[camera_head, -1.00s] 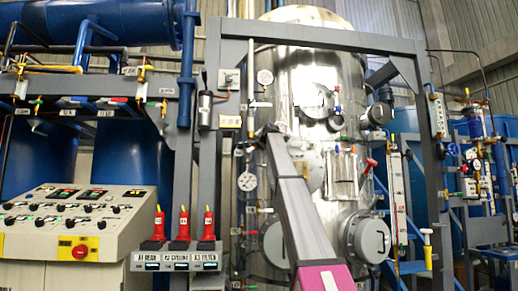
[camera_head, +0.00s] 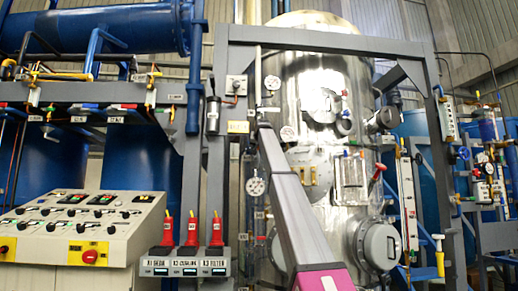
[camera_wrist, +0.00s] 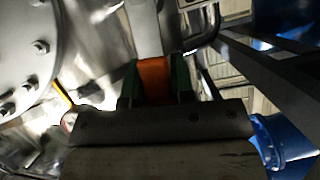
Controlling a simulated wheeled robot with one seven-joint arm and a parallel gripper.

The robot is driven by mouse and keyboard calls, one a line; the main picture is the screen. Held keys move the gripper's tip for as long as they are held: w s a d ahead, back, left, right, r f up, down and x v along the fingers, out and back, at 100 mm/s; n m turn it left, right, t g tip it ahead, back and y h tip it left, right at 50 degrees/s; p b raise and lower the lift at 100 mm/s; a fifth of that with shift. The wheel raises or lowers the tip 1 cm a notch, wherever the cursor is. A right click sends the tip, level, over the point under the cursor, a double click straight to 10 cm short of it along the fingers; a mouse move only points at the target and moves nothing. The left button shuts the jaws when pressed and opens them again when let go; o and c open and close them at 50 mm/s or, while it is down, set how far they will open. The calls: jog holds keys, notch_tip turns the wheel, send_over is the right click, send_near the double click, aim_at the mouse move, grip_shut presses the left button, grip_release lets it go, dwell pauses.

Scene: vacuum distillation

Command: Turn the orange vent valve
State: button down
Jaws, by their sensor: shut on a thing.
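The orange vent valve handle (camera_wrist: 153,80) shows in the wrist view as an orange block, with a pale grey bar above it. My gripper (camera_wrist: 156,84) has its two dark green fingers shut on the orange handle, one on each side. The lower part of the handle is hidden by the gripper body. In the head view my grey arm reaches up in front of the shiny steel vessel (camera_head: 340,75). The gripper and the orange handle cannot be made out there.
In the wrist view a bolted round flange (camera_wrist: 25,50) is at the left, and a blue flanged pipe (camera_wrist: 285,140) is at the lower right. In the head view a control panel (camera_head: 75,225) and red-topped units (camera_head: 190,235) stand left of my arm.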

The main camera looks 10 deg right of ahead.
jog(key=shift+f, duration=0.1)
dwell(0.3)
jog(key=c, duration=1)
grip_release()
jog(key=shift+o, duration=0.2)
jog(key=shift+s, duration=0.1)
jog(key=v, duration=1)
jog(key=shift+s+r, duration=0.25)
jog(key=shift+s, duration=0.05)
jog(key=shift+a, duration=0.1)
